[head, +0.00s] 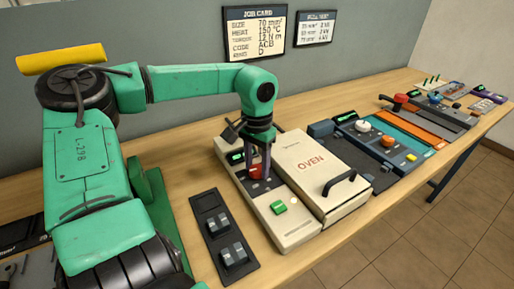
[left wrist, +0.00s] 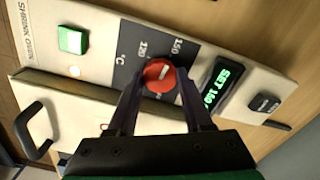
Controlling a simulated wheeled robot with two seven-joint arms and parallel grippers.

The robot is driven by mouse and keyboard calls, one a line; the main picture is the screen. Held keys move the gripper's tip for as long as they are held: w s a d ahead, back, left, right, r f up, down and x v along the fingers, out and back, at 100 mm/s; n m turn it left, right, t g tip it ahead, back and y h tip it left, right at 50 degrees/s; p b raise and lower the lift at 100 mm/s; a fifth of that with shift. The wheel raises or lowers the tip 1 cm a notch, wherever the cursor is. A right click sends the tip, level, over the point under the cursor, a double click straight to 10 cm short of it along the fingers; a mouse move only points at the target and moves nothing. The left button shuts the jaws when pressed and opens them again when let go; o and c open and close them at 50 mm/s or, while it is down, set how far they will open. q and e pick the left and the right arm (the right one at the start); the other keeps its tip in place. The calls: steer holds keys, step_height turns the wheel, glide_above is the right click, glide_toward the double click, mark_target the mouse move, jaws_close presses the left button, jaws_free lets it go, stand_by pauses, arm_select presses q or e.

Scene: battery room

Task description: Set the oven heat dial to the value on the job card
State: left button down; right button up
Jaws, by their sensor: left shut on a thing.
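The job card (head: 257,32) on the back wall reads HEAT 150 °C. The cream oven (head: 308,160) stands on the bench with its lid closed. Its red heat dial (left wrist: 160,76) sits on a dark scale; the marks 120 and 150 show beside it, others are hidden. The dial's white mark is small, and I cannot tell exactly where it points. A green display (left wrist: 217,88) appears to read SET 150. My left gripper (head: 259,168) comes down from above and is shut on the dial, one finger on each side. My right gripper is not in view.
A green button (head: 278,207) sits on the oven panel. A dark switch plate (head: 222,236) lies left of the oven. The oven's black handle (head: 341,182) faces the front. Several other devices line the bench to the right. A smaller card (head: 316,28) hangs beside the job card.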

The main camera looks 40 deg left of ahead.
mark_target(257, 169)
arm_select(q)
steer(key=shift+r+m, duration=0.1)
steer(key=shift+m, duration=0.6)
steer(key=shift+c, duration=1.5)
jaws_free()
step_height(257, 169, up, 14)
steer(key=p, duration=0.1)
steer(key=shift+r+p, duration=0.25)
steer(key=shift+p, duration=0.05)
steer(key=shift+r, duration=0.1)
